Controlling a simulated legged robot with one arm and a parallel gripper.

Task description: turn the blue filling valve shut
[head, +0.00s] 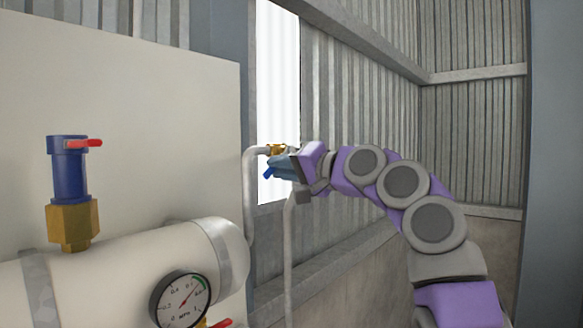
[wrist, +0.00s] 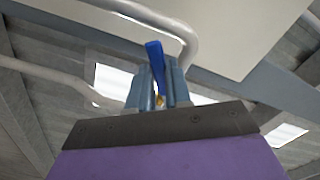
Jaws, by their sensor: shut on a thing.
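The blue filling valve handle (head: 268,173) shows beside my gripper (head: 279,168) in the head view, below a brass valve body (head: 276,149) on a grey pipe. My gripper reaches in from the right and is shut on the handle. In the wrist view the blue handle (wrist: 156,66) stands between the two grey-blue fingers of my gripper (wrist: 157,82), its end sticking out past them. A small bit of brass (wrist: 160,101) shows between the fingers. The fingers hide part of the handle and valve body.
A white tank (head: 150,262) with a pressure gauge (head: 180,299) is at lower left. A blue and brass fitting with a red lever (head: 70,185) stands on it. A white panel (head: 120,110) is behind. Bent grey pipes (head: 249,200) run beside my gripper. A corrugated wall is behind my arm.

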